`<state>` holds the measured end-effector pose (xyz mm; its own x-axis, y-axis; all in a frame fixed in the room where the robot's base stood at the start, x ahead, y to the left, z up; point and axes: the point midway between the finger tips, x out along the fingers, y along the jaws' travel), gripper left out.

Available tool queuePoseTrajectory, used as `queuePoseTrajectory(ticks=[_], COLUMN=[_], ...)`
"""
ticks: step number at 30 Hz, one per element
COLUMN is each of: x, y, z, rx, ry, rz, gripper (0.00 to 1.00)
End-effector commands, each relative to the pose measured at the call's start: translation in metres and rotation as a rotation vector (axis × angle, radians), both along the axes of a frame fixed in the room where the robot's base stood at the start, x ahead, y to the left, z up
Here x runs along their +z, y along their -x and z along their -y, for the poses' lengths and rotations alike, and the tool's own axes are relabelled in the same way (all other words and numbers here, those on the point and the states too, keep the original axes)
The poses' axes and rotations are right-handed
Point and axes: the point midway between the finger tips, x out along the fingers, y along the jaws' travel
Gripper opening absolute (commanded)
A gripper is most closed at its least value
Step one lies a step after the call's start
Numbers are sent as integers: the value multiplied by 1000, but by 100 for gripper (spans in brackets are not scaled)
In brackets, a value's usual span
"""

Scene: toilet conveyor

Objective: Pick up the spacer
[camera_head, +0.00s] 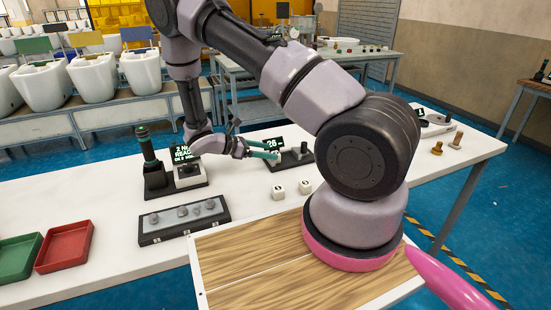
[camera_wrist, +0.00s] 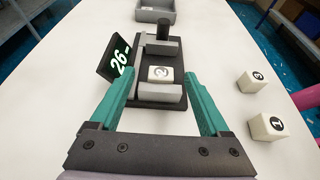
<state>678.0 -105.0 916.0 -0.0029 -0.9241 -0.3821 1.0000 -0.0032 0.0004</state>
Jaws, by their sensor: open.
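A small white block (camera_wrist: 160,74) with a dark number disc sits between grey jaws in a black fixture (camera_wrist: 160,94), seen in the wrist view. Two similar white numbered blocks stand on the table right of the fixture, a nearer one (camera_wrist: 267,124) and a farther one (camera_wrist: 252,81); both also show in the head view (camera_head: 278,190) (camera_head: 305,187). Which block is the spacer I cannot tell. My gripper (camera_wrist: 159,76) is open, its teal fingers spread on either side of the fixture's near part. It also shows at the fixture in the head view (camera_head: 278,150). Contact cannot be judged.
A tilted display (camera_wrist: 118,59) reading 26 stands left of the fixture, a dark post (camera_wrist: 163,30) behind the jaws. A grey tray (camera_wrist: 156,12) lies beyond. A gauge case (camera_head: 184,219), a red tray (camera_head: 65,247) and a green tray (camera_head: 18,256) occupy the left table.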

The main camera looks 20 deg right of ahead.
Motion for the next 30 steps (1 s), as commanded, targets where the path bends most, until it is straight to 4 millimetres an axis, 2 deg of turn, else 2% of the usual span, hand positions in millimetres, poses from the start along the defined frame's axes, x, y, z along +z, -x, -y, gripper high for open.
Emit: queuePoseTrajectory(ticks=[9, 16, 17, 18, 22, 23, 30], x=[-20, -21, -21, -21, -21, -21, -20], y=[2, 2, 2, 2, 2, 2, 2], z=[39, 41, 41, 41, 41, 41, 41], rx=[-3, 0, 0, 0, 0, 0, 0], ry=[0, 0, 0, 0, 0, 0, -1], rz=[-1, 0, 0, 0, 0, 0, 0], gripper=[80, 80, 72, 57, 7, 0, 0])
